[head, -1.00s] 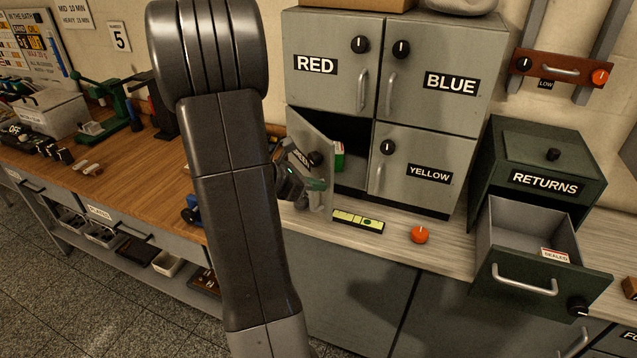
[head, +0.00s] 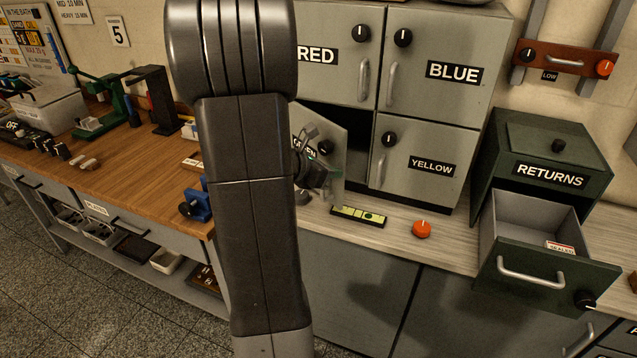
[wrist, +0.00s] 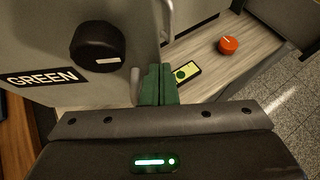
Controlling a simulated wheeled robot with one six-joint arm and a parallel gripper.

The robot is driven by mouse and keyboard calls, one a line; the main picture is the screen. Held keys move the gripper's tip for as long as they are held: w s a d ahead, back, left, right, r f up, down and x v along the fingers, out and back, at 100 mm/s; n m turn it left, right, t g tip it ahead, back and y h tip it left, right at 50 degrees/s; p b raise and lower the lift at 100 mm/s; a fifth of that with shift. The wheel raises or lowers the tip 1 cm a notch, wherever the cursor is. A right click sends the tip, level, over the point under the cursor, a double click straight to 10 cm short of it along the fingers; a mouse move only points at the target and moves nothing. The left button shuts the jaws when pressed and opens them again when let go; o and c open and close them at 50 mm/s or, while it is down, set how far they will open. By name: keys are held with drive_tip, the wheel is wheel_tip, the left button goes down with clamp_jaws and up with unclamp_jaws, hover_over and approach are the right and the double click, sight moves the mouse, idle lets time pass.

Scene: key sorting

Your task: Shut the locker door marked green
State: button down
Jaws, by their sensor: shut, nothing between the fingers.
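The green-marked locker door (head: 333,140) is the lower left door of the grey locker block. It stands partly open, and a dark strip of the inside shows at its right edge. In the wrist view its face (wrist: 45,45) fills the upper left, with the GREEN label (wrist: 42,77) and a black knob (wrist: 97,46). My gripper (head: 325,180) is in front of this door, partly hidden behind my arm in the head view. In the wrist view the green fingers (wrist: 159,84) are shut and empty, close to the door's handle (wrist: 136,85). Whether they touch the door I cannot tell.
The yellow-marked door (head: 425,165) beside it is shut. A yellow level (head: 358,216) and an orange knob (head: 422,229) lie on the counter in front. The RETURNS box (head: 545,165) at right has its drawer (head: 545,272) pulled out. A blue vise (head: 197,205) sits at left.

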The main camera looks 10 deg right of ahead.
drive_tip(key=w+d+n+t+b, duration=0.1)
drive_tip(key=w+d+b, duration=0.2)
drive_tip(key=d, duration=0.6)
drive_tip(key=shift+w+n+t+y, duration=0.3)
drive_tip(key=shift+w+y, duration=0.1)
drive_tip(key=shift+w, duration=0.65)
drive_tip(key=shift+d, duration=0.1)
